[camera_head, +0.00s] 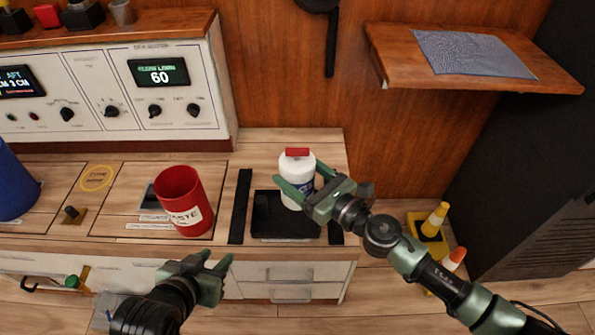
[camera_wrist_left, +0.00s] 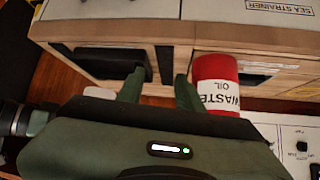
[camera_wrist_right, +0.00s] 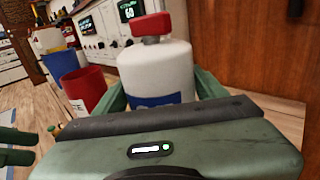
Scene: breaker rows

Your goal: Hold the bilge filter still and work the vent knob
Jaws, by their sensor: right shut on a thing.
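The bilge filter appears to be the white canister with a blue label (camera_head: 298,168), upright on the counter by the black tray. It also shows in the right wrist view (camera_wrist_right: 155,72). The red vent knob (camera_head: 297,152) sits on its top and nothing touches it; it is close in the right wrist view (camera_wrist_right: 151,25). My right gripper (camera_head: 306,183) is shut on the canister's body, one finger on each side. My left gripper (camera_head: 217,260) is open and empty, low in front of the counter edge, left of the filter and below the red waste cup.
A red waste oil cup (camera_head: 183,203) stands on the counter left of the filter. A black tray (camera_head: 270,222) lies at the counter's front. A control panel (camera_head: 165,95) stands behind. A wooden shelf with a cloth (camera_head: 470,52) juts out at the upper right.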

